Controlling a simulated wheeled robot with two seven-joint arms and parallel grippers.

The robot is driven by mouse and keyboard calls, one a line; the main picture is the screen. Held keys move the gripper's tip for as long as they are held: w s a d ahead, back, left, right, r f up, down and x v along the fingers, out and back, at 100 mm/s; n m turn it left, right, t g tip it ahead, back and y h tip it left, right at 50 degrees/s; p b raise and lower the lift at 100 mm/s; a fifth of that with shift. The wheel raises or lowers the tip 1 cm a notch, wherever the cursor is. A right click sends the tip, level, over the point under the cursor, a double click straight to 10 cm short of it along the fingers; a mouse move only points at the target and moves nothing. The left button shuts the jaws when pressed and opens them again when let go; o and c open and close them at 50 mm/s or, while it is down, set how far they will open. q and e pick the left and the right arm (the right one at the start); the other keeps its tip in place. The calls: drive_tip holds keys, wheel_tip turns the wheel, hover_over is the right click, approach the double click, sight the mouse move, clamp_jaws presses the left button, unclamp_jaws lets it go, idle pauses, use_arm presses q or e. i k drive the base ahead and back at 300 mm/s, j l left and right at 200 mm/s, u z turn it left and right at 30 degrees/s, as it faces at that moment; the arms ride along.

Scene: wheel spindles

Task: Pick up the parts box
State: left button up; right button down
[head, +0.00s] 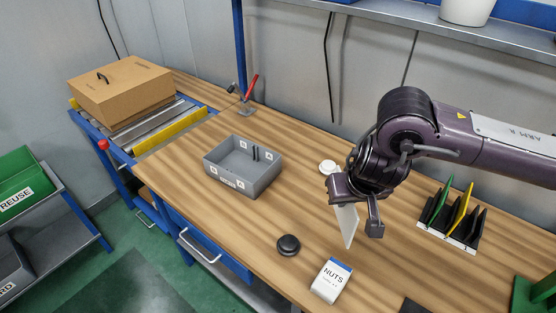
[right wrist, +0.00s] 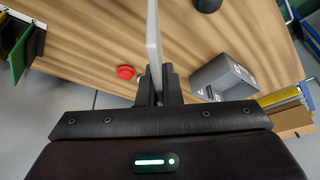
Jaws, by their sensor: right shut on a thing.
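A small white carton with a blue top, labelled NUTS (head: 331,280), lies on the wooden bench (head: 300,225) near its front edge. A grey open box (head: 240,182) with white labels and an inner divider stands at the middle left of the bench; the right wrist view also shows it (right wrist: 220,78). I cannot tell which is the parts box. My right gripper (head: 357,207) is above the bench, behind the NUTS carton and apart from both. It is shut on a thin white panel (head: 347,226), which also shows between the fingers in the right wrist view (right wrist: 154,38). My left gripper is not in view.
A black round object (head: 288,245) lies between the grey box and the carton. A dark rack (head: 453,216) with green and yellow plates stands right. A cardboard box (head: 120,88) sits on rollers at back left. A red button (right wrist: 126,72) shows beside my fingers.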

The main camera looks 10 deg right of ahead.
sight(244, 166)
drive_tip(key=i+j+z, duration=0.1)
drive_tip(key=z, duration=0.25)
drive_tip(key=i+j+z, duration=0.1)
drive_tip(key=j+z, duration=0.35)
drive_tip(key=z, duration=0.25)
drive_tip(key=i, duration=0.05)
